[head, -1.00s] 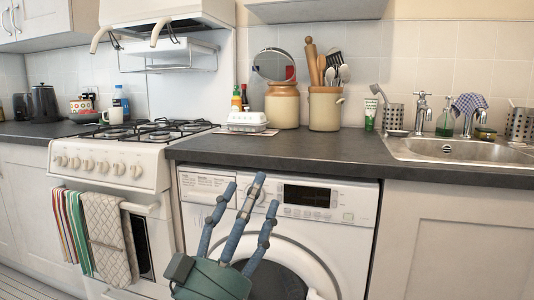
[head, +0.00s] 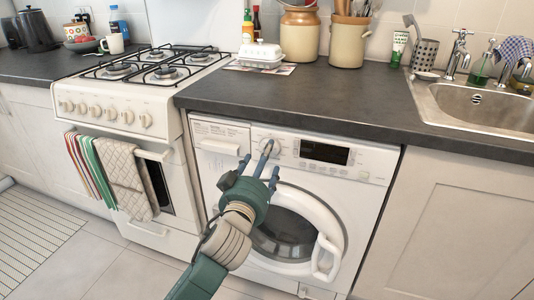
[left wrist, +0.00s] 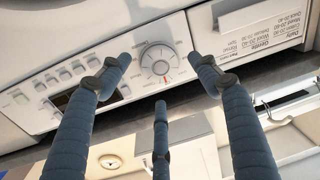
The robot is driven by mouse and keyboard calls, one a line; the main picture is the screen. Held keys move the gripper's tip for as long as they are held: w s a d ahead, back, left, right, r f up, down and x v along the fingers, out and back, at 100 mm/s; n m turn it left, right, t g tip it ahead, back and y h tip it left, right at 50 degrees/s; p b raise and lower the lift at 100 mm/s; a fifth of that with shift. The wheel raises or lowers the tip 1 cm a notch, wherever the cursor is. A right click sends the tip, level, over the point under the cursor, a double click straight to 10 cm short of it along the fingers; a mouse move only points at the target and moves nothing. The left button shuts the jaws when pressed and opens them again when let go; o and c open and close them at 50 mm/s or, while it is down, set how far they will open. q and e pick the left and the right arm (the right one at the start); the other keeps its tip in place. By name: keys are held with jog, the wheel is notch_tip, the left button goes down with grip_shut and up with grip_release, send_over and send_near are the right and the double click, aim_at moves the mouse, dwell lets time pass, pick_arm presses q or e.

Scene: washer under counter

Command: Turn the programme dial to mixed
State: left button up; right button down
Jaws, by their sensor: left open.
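The programme dial (head: 276,146) is a round light knob on the white washer's (head: 372,172) control panel, left of the dark display (head: 324,152). In the head view a finger partly covers it. The programme labels near the dial are too small to read. My right gripper is not in view.
The detergent drawer (head: 220,140) is left of the dial, and the round washer door (head: 325,215) is shut below. The dark counter (head: 300,98) overhangs above the panel. A white cooker (head: 112,112) stands left; a cupboard (head: 455,215) stands right.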

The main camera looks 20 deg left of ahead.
pick_arm(q)
jog(key=w, duration=0.3)
jog(key=shift+w, duration=0.25)
jog(key=c, duration=1.1)
jog(key=shift+c, duration=0.2)
